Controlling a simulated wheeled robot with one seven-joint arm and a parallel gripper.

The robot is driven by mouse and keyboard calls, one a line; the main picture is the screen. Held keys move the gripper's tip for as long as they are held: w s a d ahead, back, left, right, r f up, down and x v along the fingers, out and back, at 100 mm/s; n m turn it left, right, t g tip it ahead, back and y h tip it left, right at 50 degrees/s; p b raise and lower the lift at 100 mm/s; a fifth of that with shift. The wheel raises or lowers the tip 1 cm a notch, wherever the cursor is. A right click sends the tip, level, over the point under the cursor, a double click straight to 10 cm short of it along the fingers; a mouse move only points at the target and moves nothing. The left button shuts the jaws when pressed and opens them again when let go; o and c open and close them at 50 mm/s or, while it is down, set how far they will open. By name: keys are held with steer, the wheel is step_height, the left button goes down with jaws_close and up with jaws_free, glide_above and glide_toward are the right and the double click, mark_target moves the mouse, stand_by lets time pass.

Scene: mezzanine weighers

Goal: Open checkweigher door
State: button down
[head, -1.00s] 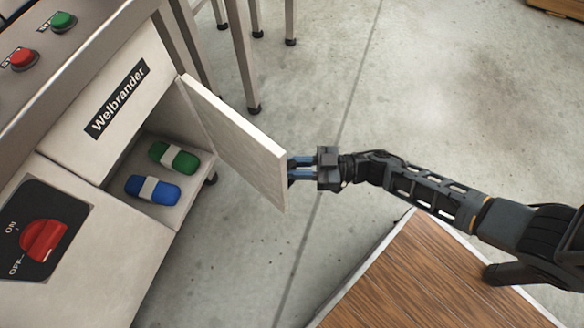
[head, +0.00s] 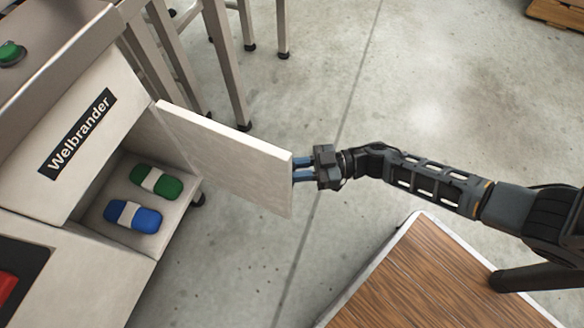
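The checkweigher door (head: 228,155) is a pale flat panel hinged at its left edge, beside the cabinet (head: 62,190) labelled Welbrander. It stands swung well out from the compartment. My gripper (head: 298,170) is at the door's free right edge, with its blue fingers pointing left against it. The fingertips are partly hidden by the door, and any handle on its far face is out of sight, so I cannot tell if the fingers are closed on something.
Inside the open compartment lie a green banded pack (head: 156,182) and a blue banded pack (head: 132,216). A wood-topped platform (head: 440,275) is at the lower right. Metal legs (head: 231,65) stand behind the door.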

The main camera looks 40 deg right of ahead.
steer(key=c, duration=1.2)
jaws_free()
steer(key=shift+o, duration=0.2)
steer(key=shift+s+d, duration=0.1)
steer(key=p+v, duration=0.1)
steer(key=v, duration=0.6)
steer(key=shift+s+d, duration=0.2)
steer(key=shift+d, duration=0.05)
